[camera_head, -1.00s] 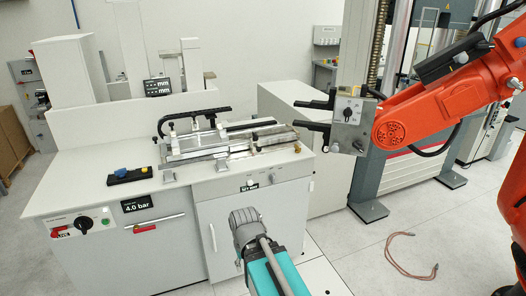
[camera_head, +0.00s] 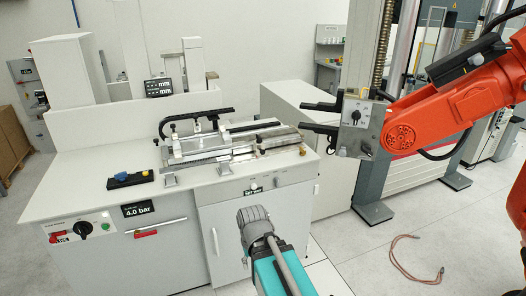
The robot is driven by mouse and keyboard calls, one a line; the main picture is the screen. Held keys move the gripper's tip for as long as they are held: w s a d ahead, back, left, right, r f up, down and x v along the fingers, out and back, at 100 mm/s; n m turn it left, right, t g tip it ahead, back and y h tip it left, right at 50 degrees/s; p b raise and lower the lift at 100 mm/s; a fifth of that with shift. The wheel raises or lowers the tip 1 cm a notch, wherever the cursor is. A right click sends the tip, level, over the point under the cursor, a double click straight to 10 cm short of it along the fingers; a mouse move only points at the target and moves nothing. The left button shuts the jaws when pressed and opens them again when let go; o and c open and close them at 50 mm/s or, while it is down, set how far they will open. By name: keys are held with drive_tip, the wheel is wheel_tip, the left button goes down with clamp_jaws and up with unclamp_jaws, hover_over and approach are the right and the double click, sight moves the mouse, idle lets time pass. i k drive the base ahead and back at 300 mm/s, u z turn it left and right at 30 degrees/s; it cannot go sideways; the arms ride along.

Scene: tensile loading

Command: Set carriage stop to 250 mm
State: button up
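The bench (camera_head: 100,178) carries a metal slide rig (camera_head: 215,150) with a long rail and a dark curved handle (camera_head: 197,116). Which part is the carriage stop cannot be told at this size. A dark readout (camera_head: 158,88) with two lines marked mm stands behind the rig; its figures are not legible. My teal and grey arm part rises at the bottom centre, in front of the bench. No gripper fingers of mine show.
A large orange arm (camera_head: 435,115) at the right carries a grey plate with a knob and two black prongs (camera_head: 320,117) near the bench's right end. A blue-topped black block (camera_head: 130,178) lies on the bench. A panel reads 4.0 bar (camera_head: 138,209). A reddish cable (camera_head: 415,258) lies on the floor.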

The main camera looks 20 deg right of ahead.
sight(258, 149)
drive_tip(key=i, duration=0.85)
